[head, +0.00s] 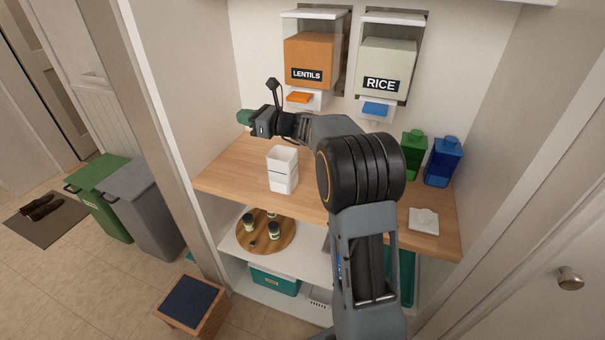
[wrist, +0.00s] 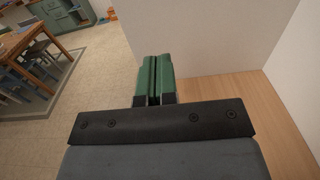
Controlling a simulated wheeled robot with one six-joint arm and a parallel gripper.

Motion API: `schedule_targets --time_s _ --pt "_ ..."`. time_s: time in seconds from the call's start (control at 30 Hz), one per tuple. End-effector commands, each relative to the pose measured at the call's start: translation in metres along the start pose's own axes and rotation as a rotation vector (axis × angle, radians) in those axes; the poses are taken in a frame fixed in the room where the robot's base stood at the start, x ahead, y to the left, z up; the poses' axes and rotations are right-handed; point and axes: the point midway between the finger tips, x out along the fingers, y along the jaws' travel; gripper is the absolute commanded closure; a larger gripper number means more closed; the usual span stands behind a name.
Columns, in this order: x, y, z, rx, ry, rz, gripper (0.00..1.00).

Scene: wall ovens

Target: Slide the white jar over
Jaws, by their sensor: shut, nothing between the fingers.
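The white jar (head: 283,170) is a square, open-topped container standing upright on the wooden shelf (head: 235,178), near its front edge. A seam runs around its middle. My gripper (head: 244,117) is behind and to the left of the jar in the head view, over the left end of the shelf and apart from the jar. Its green fingers are shut together and empty in the wrist view (wrist: 153,80). The jar does not show in the wrist view.
A lentils dispenser (head: 309,61) and a rice dispenser (head: 385,70) hang at the back. A green container (head: 413,155), a blue container (head: 441,163) and a white lid (head: 424,221) are at the right. A wooden turntable (head: 285,242) with small jars sits below.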

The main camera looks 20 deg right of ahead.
Motion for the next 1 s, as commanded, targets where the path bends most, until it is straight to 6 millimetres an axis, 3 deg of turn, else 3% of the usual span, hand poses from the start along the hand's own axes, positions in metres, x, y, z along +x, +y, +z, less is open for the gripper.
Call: schedule_targets --time_s 0.8,1.0 --pt "-0.181 0.0 0.002 -0.003 0.003 -0.004 1.0" --pt "-0.179 0.0 -0.047 0.003 0.003 0.001 1.0"
